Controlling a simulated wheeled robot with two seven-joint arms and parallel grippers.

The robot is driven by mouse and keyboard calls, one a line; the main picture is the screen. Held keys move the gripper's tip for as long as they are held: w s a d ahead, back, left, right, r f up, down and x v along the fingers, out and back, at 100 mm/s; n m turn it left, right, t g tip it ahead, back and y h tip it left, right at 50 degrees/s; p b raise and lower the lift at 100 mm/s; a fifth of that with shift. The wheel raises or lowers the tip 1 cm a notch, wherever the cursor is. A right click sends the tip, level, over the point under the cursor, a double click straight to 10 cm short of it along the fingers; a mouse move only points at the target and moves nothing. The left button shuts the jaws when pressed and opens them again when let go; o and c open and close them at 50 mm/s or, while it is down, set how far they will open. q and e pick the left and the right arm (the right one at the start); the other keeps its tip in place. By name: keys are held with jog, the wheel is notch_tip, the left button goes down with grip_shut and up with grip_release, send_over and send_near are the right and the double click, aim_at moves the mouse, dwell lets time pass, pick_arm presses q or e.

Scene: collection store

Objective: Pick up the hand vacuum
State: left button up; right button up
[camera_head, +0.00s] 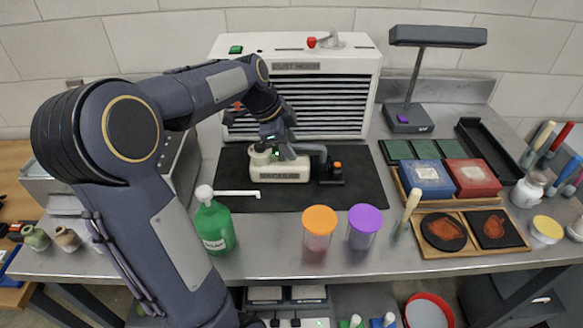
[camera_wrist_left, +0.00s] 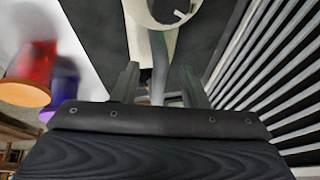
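The cream body (camera_head: 279,167) with a dark label, which I take to be the hand vacuum, sits on the black mat at the middle of the bench. A grey tube runs right from it to a small black block with an orange top (camera_head: 335,170). My left gripper (camera_head: 273,146) is just above the cream body and partly hides it. In the left wrist view, cream parts (camera_wrist_left: 165,14) show at the top. A grey bar (camera_wrist_left: 158,65) lies between the two fingers (camera_wrist_left: 158,85), with gaps on both sides. My right gripper is out of view.
A slatted dust hood (camera_head: 300,105) stands close behind. A green bottle (camera_head: 213,226) stands in front left, and orange-lidded (camera_head: 319,228) and purple-lidded (camera_head: 364,227) jars stand in front. Boxes and trays fill the right. The mat (camera_head: 365,190) is clear at its right.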

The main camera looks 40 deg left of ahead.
pick_arm(q)
jog(key=shift+x, duration=0.8)
jog(key=shift+c, duration=0.4)
grip_shut()
dwell(0.4)
